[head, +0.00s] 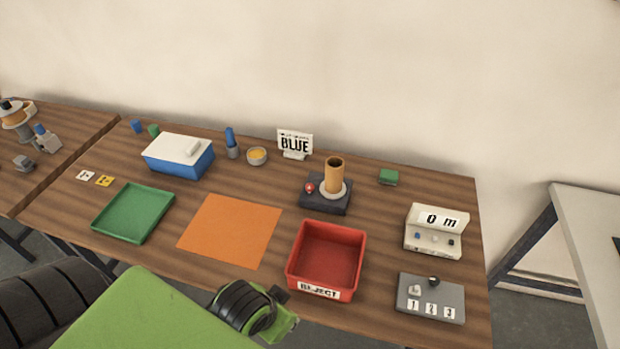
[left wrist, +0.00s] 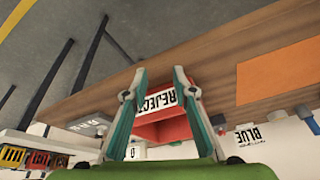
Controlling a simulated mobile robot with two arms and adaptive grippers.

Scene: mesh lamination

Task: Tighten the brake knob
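No part is labelled as a brake knob. A small red knob (head: 309,187) sits on the dark square base (head: 326,205) of a stand, left of an upright brown tube (head: 335,174) on a pale round flange. How tight the knob is cannot be told. My left gripper (left wrist: 158,72) shows in the left wrist view with its two teal fingers apart and nothing between them. The red REJECT bin (left wrist: 163,128) shows beyond the fingers. In the head view my left arm is at the bottom, and its fingertips are not clear. My right gripper is not in view.
The red REJECT bin (head: 326,259) stands in front of the stand. Right are a "0 m" counter box (head: 433,231) and a grey 1-2-3 panel (head: 430,298). Left are an orange sheet (head: 231,230), green tray (head: 134,212) and blue box (head: 179,156).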

